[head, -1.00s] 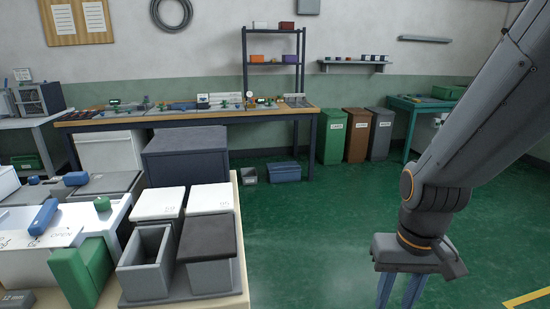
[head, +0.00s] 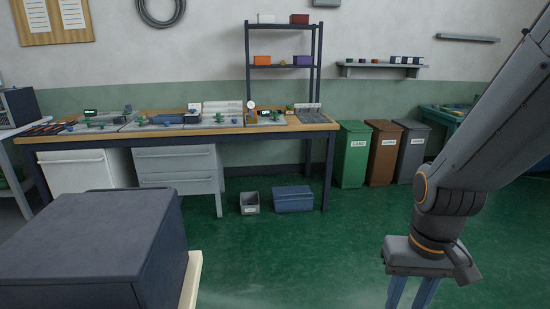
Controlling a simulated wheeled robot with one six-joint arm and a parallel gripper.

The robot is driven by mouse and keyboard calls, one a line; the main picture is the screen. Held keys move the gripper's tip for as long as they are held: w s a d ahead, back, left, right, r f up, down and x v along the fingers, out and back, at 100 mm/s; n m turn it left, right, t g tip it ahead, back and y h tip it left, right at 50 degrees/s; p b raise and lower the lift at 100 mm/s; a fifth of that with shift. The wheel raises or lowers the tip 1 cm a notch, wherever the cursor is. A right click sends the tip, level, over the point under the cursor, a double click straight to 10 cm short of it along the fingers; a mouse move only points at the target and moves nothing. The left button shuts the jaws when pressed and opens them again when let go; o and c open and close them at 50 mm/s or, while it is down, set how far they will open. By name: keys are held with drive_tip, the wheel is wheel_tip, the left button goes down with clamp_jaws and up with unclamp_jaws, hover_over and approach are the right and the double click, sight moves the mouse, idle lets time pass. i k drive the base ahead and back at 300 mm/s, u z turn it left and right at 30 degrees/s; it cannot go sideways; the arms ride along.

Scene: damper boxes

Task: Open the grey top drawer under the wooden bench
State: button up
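The wooden bench (head: 225,128) stands against the back wall. Under it is a grey drawer unit, left of the middle of the head view. Its top drawer (head: 176,160) has a long handle along its upper edge and looks shut. A second grey drawer (head: 195,185) lies below it, partly hidden by a dark box in the foreground. My gripper (head: 410,294) is at the lower right, well in front of the bench and far from the drawer. Its two fingers point down with a gap between them and nothing visible in it. Their tips are cut off by the frame's bottom edge.
The large dark grey box (head: 85,240) fills the lower left, on a pale tabletop (head: 191,280). A white drawer unit (head: 82,170) stands left of the grey one. A small grey bin (head: 250,204) and a blue box (head: 293,199) sit on the floor. Open green floor lies between.

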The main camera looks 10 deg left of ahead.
sight(180, 150)
drive_tip(key=u, duration=0.45)
drive_tip(key=i, duration=1.75)
drive_tip(key=u, duration=0.65)
drive_tip(key=i, duration=1.75)
drive_tip(key=u, duration=0.05)
